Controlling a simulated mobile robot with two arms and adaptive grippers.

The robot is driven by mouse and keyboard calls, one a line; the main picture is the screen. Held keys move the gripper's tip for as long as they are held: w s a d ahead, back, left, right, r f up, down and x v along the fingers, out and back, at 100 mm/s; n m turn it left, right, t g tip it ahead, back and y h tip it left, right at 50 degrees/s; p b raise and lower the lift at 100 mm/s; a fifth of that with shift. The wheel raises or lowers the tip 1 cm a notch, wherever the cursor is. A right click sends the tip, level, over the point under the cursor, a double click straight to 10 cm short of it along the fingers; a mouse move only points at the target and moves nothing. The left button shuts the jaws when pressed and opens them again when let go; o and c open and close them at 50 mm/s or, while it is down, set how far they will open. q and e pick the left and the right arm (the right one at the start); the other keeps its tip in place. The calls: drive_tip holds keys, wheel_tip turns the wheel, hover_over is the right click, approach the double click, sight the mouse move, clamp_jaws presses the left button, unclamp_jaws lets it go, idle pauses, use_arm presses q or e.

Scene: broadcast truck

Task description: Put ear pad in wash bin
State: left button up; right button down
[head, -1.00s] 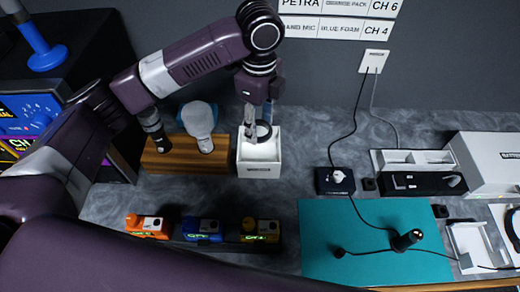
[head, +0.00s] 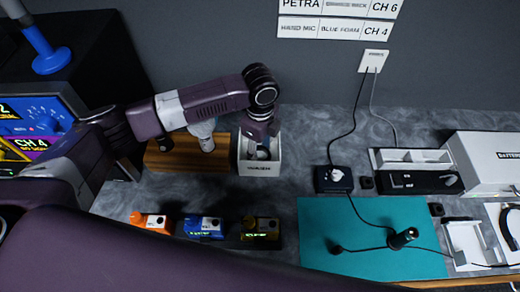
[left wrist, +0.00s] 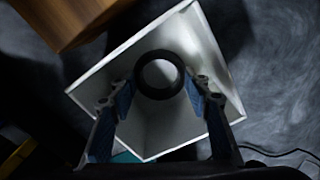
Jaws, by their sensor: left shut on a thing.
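The black ring-shaped ear pad (left wrist: 158,94) shows in the left wrist view between the blue-padded fingers of my left gripper (left wrist: 160,92). The gripper is shut on it. The white wash bin (head: 259,169) is a small open box at the back of the counter in the head view. My left gripper (head: 262,148) points down into its mouth from above. In the left wrist view the bin's walls (left wrist: 215,55) surround the ring. The arm and gripper mostly hide the pad in the head view. My right gripper is not in view.
A wooden block (head: 180,156) stands just left of the bin. Orange (head: 151,222), blue (head: 203,228) and yellow (head: 260,228) devices sit in front. A teal mat (head: 370,215) with a corded microphone (head: 403,238) lies to the right. A black box with a cord (head: 333,179) is nearer the bin.

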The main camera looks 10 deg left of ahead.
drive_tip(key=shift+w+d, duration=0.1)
use_arm(q)
drive_tip(key=o, duration=0.4)
drive_tip(key=shift+f, duration=0.1)
drive_tip(key=shift+c, duration=0.2)
drive_tip(key=shift+o, duration=1)
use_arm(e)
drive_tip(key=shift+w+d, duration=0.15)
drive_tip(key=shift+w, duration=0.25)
use_arm(q)
wheel_tip(320, 180, up, 12)
drive_tip(key=b, duration=0.2)
drive_tip(key=shift+b, duration=0.3)
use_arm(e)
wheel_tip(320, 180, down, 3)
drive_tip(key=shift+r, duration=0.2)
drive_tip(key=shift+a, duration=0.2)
